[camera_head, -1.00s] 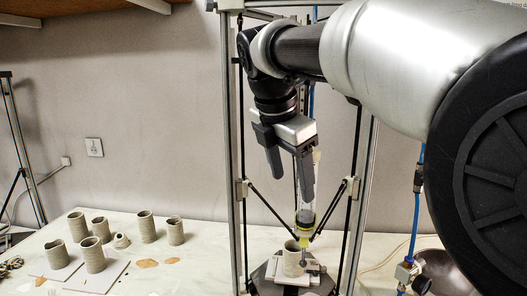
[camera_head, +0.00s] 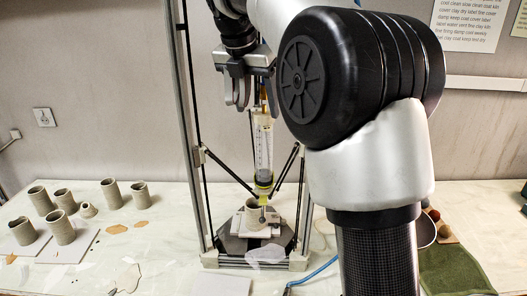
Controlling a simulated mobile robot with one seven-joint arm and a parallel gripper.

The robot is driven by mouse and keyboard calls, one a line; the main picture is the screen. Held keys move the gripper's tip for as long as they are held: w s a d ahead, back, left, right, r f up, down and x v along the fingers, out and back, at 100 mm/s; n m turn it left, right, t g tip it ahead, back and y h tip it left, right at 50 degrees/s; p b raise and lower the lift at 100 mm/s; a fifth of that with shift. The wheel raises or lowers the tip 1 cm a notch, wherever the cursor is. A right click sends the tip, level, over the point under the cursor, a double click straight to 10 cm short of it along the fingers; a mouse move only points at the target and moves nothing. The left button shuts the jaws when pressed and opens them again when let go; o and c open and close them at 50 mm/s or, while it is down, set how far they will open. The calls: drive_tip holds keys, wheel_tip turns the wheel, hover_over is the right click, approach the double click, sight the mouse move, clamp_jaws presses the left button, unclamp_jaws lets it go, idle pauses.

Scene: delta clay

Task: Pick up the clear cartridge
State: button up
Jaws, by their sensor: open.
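The clear cartridge (camera_head: 263,145) stands upright inside the delta printer frame. It is a see-through tube with dark markings, a dark and yellow collar and a tip at its lower end. My gripper (camera_head: 237,104) hangs fingers down, open and empty, just left of the cartridge's upper part. The fingers appear apart from the cartridge; the depth between them is hard to tell. The cartridge's top is partly hidden behind my gripper and arm.
A small clay cup (camera_head: 255,213) stands on the printer's plate (camera_head: 237,222) under the tip. Thin rods and frame posts (camera_head: 188,130) surround the cartridge. Several clay cups (camera_head: 60,229) stand at left. A green cloth (camera_head: 452,270) lies at right. My arm hides the printer's right side.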

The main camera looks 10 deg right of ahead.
sight(263, 112)
drive_tip(key=shift+w+d, duration=0.7)
drive_tip(key=shift+w, duration=0.15)
drive_tip(key=shift+x, duration=1.25)
drive_tip(key=shift+w+d+f, duration=0.15)
drive_tip(key=shift+f, duration=0.15)
drive_tip(key=c, duration=1.5)
drive_tip(key=shift+r, duration=0.1)
